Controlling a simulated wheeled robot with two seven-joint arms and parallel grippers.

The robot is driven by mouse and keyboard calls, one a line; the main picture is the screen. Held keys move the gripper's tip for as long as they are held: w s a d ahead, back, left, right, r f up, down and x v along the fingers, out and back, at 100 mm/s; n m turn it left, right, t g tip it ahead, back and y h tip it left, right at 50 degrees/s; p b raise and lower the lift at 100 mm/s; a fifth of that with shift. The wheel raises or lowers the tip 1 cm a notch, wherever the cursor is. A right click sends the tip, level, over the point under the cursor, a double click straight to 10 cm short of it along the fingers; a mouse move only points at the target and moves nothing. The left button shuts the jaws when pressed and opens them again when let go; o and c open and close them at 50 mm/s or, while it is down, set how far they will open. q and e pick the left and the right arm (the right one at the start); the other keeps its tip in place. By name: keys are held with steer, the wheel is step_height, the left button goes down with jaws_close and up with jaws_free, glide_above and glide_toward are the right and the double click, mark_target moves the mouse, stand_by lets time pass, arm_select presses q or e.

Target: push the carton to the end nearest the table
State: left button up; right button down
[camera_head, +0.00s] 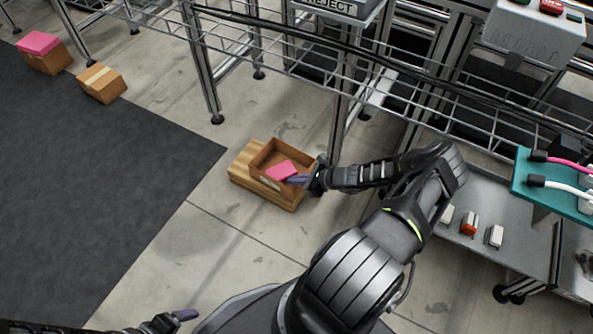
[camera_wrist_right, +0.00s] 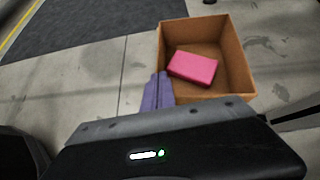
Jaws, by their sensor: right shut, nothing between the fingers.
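The carton (camera_head: 278,155) is an open brown box with a pink block (camera_head: 281,170) inside. It stands on a small wooden pallet (camera_head: 244,163) on the floor, towards the pallet's right part. My right gripper (camera_head: 297,180), with purple fingers, is shut and empty at the carton's near right side. In the wrist view the carton (camera_wrist_right: 240,62) is ahead, and the shut fingers (camera_wrist_right: 157,92) overlap its left near corner; I cannot tell whether they touch it. My left gripper (camera_head: 184,315) shows only partly at the bottom edge, away from the carton.
A metal frame table (camera_head: 345,110) with wire shelves stands behind and right of the pallet. Brown boxes (camera_head: 101,83) lie at the far left by a dark mat (camera_head: 90,180). A grey shelf (camera_head: 490,205) with small parts is at the right. Floor left of the pallet is clear.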

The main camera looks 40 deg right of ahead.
steer(key=s+a+n+g+y, duration=0.25)
steer(key=a+n+g, duration=0.75)
steer(key=a, duration=1.6)
steer(key=s+a+r+n+h, duration=0.1)
steer(key=s+a+r+n, duration=0.1)
steer(key=n, duration=0.4)
steer(key=s+a+r+n+h, duration=0.1)
steer(key=s+a+r+n, duration=0.2)
steer(key=s+a+n, duration=0.2)
steer(key=s+a+r+n+t+h, duration=0.1)
steer(key=s+a+r+n, duration=0.2)
steer(key=s+n, duration=0.3)
steer(key=n, duration=0.2)
steer(key=shift+s+a+n, duration=0.3)
steer(key=shift+a, duration=0.1)
